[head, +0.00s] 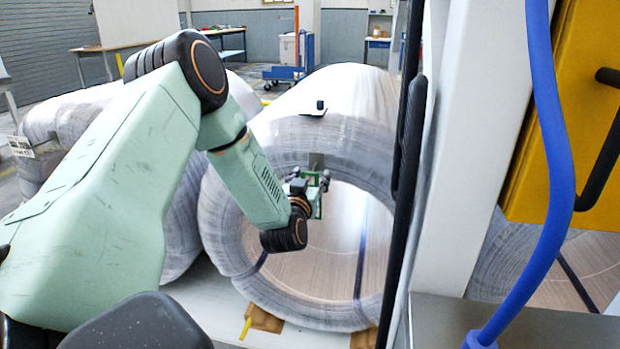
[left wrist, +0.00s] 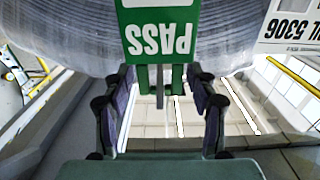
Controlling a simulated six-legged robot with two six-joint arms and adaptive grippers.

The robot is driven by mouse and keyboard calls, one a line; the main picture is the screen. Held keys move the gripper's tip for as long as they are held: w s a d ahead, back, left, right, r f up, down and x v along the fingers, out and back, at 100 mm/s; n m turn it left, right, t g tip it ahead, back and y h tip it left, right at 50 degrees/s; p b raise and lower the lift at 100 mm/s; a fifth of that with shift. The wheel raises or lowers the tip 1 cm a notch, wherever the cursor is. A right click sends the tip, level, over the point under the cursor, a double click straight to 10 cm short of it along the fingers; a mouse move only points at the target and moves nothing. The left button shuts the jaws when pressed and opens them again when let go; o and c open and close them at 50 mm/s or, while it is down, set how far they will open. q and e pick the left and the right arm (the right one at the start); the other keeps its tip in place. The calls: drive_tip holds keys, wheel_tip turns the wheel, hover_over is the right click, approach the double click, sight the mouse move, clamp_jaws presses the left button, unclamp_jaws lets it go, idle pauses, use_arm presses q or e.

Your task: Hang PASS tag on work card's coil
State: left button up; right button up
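The green and white PASS tag (left wrist: 157,38) is close in front of my left gripper in the left wrist view, its lettering upside down there. Its narrower green lower part lies between the two fingertips of my left gripper (left wrist: 161,85), which close on its sides. In the head view, my left gripper (head: 310,185) is at the upper inner rim of the middle wrapped coil (head: 335,115), with green of the tag showing beside it. My right gripper is not in view.
Another wrapped coil (head: 60,118) with a white label (head: 21,147) lies at left. A small black object (head: 320,105) is on top of the middle coil. A white post, blue cable (head: 548,150) and yellow box (head: 578,110) block the right side.

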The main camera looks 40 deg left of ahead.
use_arm(q)
drive_tip(key=shift+o, duration=0.4)
drive_tip(key=v, duration=1.2)
